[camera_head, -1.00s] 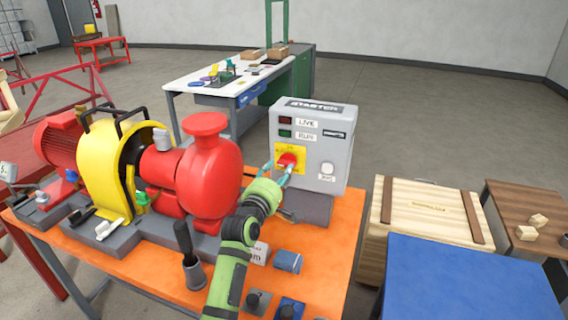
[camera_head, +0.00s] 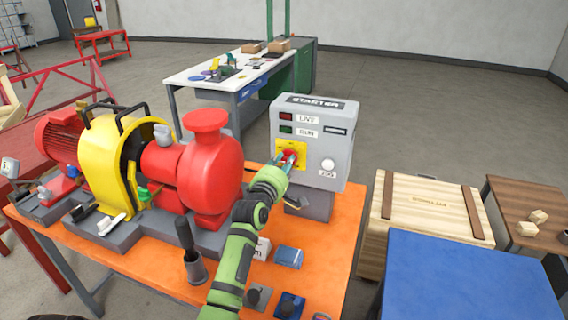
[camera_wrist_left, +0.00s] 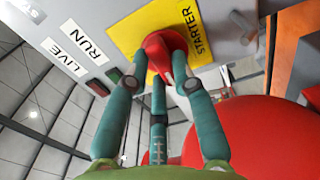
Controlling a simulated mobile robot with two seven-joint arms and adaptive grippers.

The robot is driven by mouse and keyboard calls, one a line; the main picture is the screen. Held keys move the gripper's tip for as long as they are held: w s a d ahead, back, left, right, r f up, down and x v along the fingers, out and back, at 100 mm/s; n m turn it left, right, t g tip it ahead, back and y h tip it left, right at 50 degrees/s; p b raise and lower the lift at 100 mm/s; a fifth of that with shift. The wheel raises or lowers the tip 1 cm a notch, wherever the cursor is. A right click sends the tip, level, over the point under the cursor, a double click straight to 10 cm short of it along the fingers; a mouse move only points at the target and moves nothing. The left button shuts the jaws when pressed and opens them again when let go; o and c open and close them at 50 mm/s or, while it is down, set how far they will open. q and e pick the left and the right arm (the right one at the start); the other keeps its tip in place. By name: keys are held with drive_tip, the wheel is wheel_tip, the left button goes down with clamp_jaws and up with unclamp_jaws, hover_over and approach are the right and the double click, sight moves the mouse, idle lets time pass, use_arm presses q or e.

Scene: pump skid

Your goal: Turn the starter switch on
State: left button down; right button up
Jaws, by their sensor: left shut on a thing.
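The grey starter box (camera_head: 338,135) stands upright at the right end of the orange bench. Its starter switch is a red knob (camera_head: 291,154) on a yellow plate (camera_head: 280,150); the knob also shows in the left wrist view (camera_wrist_left: 158,52). My left gripper (camera_head: 283,163) is at the front of the box, its teal fingers shut on the red knob. In the left wrist view the fingers (camera_wrist_left: 170,88) reach around the knob, which partly hides their tips. The LIVE lamp (camera_head: 286,114) and RUN lamp (camera_head: 286,130) look dark. My right gripper is out of view.
A red pump (camera_head: 207,175) with a yellow guard (camera_head: 105,165) stands left of my arm. A grey holder with a dark handle (camera_head: 194,268) and small blocks (camera_head: 288,256) are on the orange bench (camera_head: 335,240). A wooden crate (camera_head: 425,210) and blue surface (camera_head: 470,280) lie right.

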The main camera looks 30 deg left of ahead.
use_arm(q)
drive_tip(key=shift+m, duration=0.3)
drive_tip(key=m+p, duration=0.1)
drive_tip(key=m, duration=0.2)
drive_tip(key=shift+m, duration=0.3)
drive_tip(key=shift+d+f+m+p, duration=0.15)
drive_tip(key=shift+m+p, duration=0.45)
drive_tip(key=shift+m, duration=2.8)
drive_tip(key=shift+d+f+m+p, duration=0.1)
drive_tip(key=shift+m+p, duration=0.5)
drive_tip(key=shift+m, duration=2.8)
drive_tip(key=c, duration=1)
unclamp_jaws()
drive_tip(key=shift+c, duration=0.2)
